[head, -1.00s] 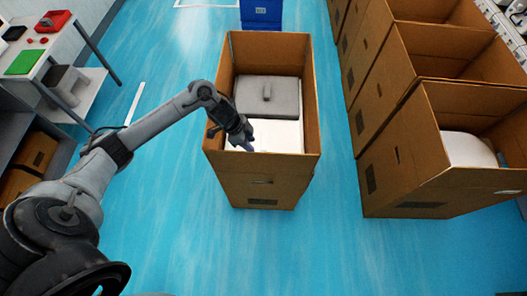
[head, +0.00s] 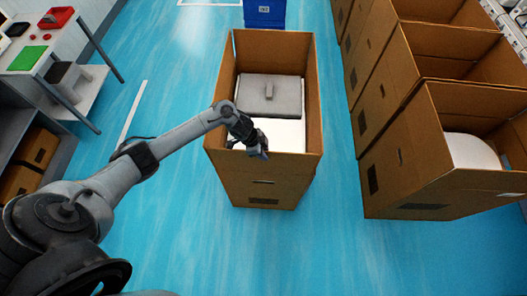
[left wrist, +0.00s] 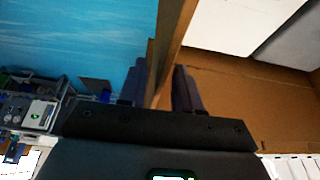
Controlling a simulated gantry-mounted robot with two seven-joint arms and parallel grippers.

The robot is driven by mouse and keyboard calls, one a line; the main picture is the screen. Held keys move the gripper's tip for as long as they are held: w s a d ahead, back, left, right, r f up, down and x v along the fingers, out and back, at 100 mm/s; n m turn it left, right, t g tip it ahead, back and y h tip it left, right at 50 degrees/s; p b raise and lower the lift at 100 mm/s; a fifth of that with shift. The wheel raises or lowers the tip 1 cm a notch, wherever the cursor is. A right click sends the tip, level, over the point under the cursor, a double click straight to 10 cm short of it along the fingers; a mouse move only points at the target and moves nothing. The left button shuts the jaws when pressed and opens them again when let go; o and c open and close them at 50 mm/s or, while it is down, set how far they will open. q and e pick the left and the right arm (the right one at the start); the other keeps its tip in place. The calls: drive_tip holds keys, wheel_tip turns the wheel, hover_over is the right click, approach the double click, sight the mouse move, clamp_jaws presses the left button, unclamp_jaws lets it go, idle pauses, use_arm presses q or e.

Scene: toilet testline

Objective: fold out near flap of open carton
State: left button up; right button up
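The open brown carton (head: 262,185) stands on the blue floor in the middle of the head view. It holds a grey lidded part (head: 270,95) and a white piece (head: 285,133). My left gripper (head: 260,153) is at the carton's near upper edge, pointing down. In the left wrist view the left gripper (left wrist: 161,85) has its fingers apart, one on each side of an upright cardboard edge (left wrist: 168,45). Whether this edge is the near flap alone or flap and wall together, I cannot tell. I see no clear grip on it. My right gripper is not in view.
Several brown cartons (head: 410,160) stand in a row on the right. A blue bin (head: 264,12) is behind the carton. A bench (head: 40,50) with small trays is at the upper left. The floor in front of the carton is clear.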

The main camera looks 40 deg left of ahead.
use_arm(q)
clamp_jaws()
idle(1.4)
